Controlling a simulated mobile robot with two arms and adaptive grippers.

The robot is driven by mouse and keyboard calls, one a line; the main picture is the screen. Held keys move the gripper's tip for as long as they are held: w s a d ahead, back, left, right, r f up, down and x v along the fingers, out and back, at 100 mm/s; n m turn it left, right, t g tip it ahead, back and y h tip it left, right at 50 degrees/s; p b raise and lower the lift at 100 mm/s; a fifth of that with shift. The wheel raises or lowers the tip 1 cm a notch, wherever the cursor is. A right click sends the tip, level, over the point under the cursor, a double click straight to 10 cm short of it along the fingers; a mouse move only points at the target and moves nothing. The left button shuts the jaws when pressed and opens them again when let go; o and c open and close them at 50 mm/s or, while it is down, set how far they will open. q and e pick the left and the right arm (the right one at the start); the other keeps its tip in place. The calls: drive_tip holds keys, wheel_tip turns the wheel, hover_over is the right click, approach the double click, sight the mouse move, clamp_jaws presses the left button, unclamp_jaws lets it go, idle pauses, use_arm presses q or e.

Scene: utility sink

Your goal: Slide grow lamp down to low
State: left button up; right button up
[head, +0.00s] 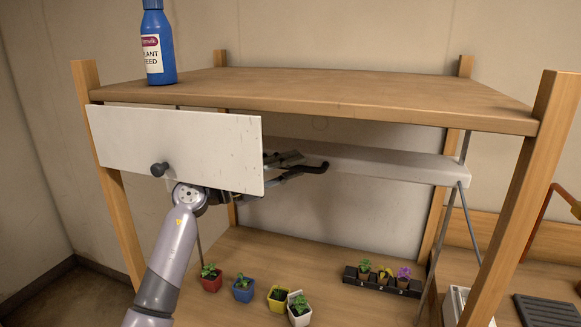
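The grow lamp (390,164) is a long white bar under the wooden shelf top, held between slanted metal rods at its right end. Its left part is hidden behind a white panel (190,140) with a black knob (160,169). My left gripper (297,164) reaches from behind the panel to the lamp's front edge. Its dark fingers look apart, one above the other. A dark hooked piece (318,168) shows at the fingertips against the lamp; I cannot tell whether it is a handle or part of a finger. My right gripper is out of view.
A blue plant feed bottle (158,45) stands on the shelf top (330,90). Several small potted plants, including a red pot (211,284), and a black tray (376,282) of seedlings stand below. Wooden posts (520,200) frame the space. The air between lamp and pots is clear.

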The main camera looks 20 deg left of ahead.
use_arm(q)
clamp_jaws()
idle(0.5)
wheel_tip(320, 180, down, 21)
drive_tip(key=b, duration=1)
drive_tip(key=shift+b, duration=0.3)
drive_tip(key=shift+o, duration=0.7)
unclamp_jaws()
drive_tip(key=shift+s, duration=0.1)
drive_tip(key=shift+o, duration=0.9)
drive_tip(key=shift+r, duration=0.15)
